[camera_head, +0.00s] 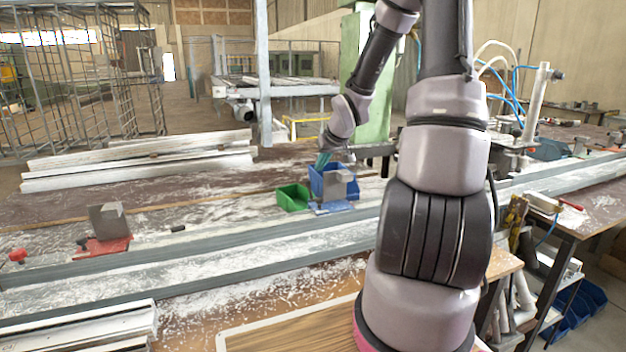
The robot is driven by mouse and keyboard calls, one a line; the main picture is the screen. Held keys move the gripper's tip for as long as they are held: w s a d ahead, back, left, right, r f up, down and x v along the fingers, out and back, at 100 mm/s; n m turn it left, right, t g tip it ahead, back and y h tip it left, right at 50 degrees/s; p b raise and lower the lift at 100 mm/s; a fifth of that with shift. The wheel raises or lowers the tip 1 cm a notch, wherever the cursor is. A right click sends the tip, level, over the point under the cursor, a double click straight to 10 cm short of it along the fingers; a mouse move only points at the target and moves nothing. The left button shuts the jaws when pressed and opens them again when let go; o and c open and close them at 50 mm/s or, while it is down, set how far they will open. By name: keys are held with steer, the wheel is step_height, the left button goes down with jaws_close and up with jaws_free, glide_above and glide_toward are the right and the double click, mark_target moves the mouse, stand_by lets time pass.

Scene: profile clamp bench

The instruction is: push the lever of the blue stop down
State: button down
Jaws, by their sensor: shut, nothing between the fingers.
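The blue stop (334,208) sits on the bench beside the rail, right of the picture's middle. It has a low blue base with a grey upright plate (340,186) on it. Its lever is too small to make out clearly, so I cannot tell whether it is up or down. My gripper (323,159) shows small at the end of my arm, pointing down. It is shut and empty. In the picture it lies above and slightly left of the grey plate, in front of the blue bin's upper edge. I cannot tell its height or whether it touches anything.
A blue bin (319,179) and a green bin (292,197) stand behind the blue stop. A red stop (107,245) with a grey plate sits further left along the rail (200,245). White profiles (140,170) lie at the back left. My arm hides part of the bench at right.

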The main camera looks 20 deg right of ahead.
mark_target(310, 182)
steer(key=x, duration=0.8)
steer(key=shift+f, duration=0.1)
steer(key=shift+w+g, duration=0.1)
steer(key=shift+g, duration=0.2)
steer(key=shift+w+g, duration=0.25)
steer(key=shift+g, duration=0.4)
steer(key=shift+w+g, duration=0.25)
steer(key=shift+g, duration=0.4)
steer(key=shift+w+f, duration=0.25)
steer(key=shift+w, duration=0.35)
steer(key=shift+w+a+f+g, duration=0.15)
steer(key=shift+w+g, duration=0.1)
steer(key=shift+g, duration=0.2)
steer(key=shift+w+d+f+g, duration=0.1)
steer(key=shift+w+f+g, duration=0.15)
steer(key=shift+g, duration=0.2)
steer(key=shift+w+f+g, duration=1.25)
steer(key=shift+g, duration=0.05)
steer(key=shift+f, duration=0.1)
